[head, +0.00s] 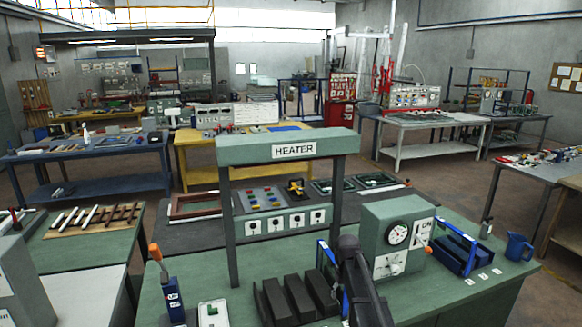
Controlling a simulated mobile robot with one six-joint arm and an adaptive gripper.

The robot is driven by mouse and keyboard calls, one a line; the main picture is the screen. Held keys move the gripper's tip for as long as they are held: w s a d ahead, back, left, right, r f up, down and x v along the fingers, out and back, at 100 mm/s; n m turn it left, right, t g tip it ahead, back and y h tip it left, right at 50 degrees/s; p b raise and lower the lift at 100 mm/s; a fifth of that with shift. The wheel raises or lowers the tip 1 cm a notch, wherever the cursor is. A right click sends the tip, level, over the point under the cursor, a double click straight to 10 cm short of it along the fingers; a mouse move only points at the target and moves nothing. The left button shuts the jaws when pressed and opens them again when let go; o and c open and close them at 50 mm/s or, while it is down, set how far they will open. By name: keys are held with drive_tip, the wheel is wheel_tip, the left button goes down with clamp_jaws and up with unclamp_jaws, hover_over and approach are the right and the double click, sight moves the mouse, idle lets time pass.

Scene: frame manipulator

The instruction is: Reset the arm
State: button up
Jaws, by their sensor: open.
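My dark arm (362,285) rises from the bottom edge, right of centre, in front of the green bench (420,290). I cannot make out my gripper or its fingertips; the arm's far end is not clearly shown. A blue frame (324,258) stands partly hidden behind the arm, beside several black blocks (297,296). Another blue frame (458,247) stands to the right, by the grey-green box with a dial (397,236). The heater gantry (292,148) stands behind the blocks.
A blue device with an orange-tipped lever (156,253) stands at the left, next to a white plate (212,313). The heater's posts and top beam rise beyond the arm. Bare bench top shows right of the arm.

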drive_tip(key=s+f+m+b, duration=0.1)
drive_tip(key=s+f+b, duration=0.2)
drive_tip(key=s, duration=0.8)
drive_tip(key=s+f+m+b, duration=0.1)
drive_tip(key=s+f+b, duration=0.3)
drive_tip(key=s, duration=0.7)
drive_tip(key=shift+f+m, duration=0.3)
drive_tip(key=shift+m, duration=0.1)
idle(0.5)
